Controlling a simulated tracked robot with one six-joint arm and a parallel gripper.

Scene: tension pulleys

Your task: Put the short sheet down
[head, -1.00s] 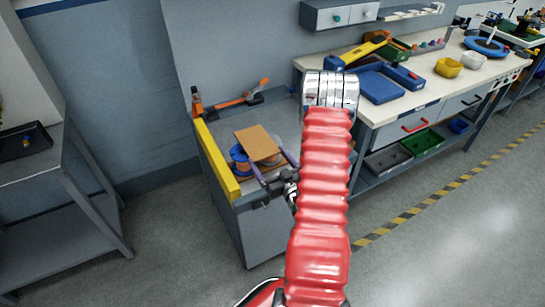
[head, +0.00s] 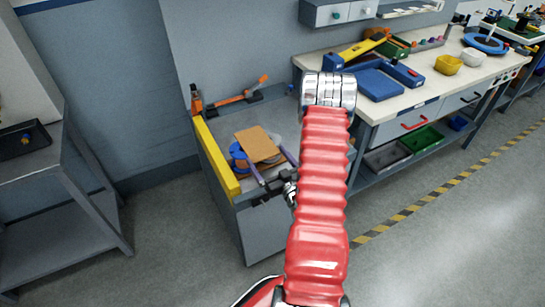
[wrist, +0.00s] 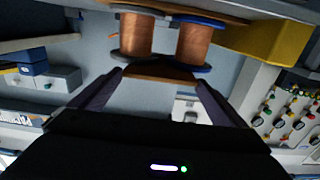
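The short sheet (head: 258,144) is a flat brown rectangle above the grey cart. In the wrist view it shows nearly edge-on as a brown strip (wrist: 158,73) between the fingertips. My gripper (head: 268,161) has its two purple-grey fingers set wide, one at each side edge of the sheet, and is shut on it. In the wrist view the gripper (wrist: 158,78) meets the sheet at both ends.
The grey cart (head: 225,190) has a yellow bar (head: 216,156) along its left edge and an orange tool (head: 240,98) at the back. A workbench (head: 425,95) with blue trays stands right. A grey table (head: 45,170) stands left. My red arm hides part of the cart.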

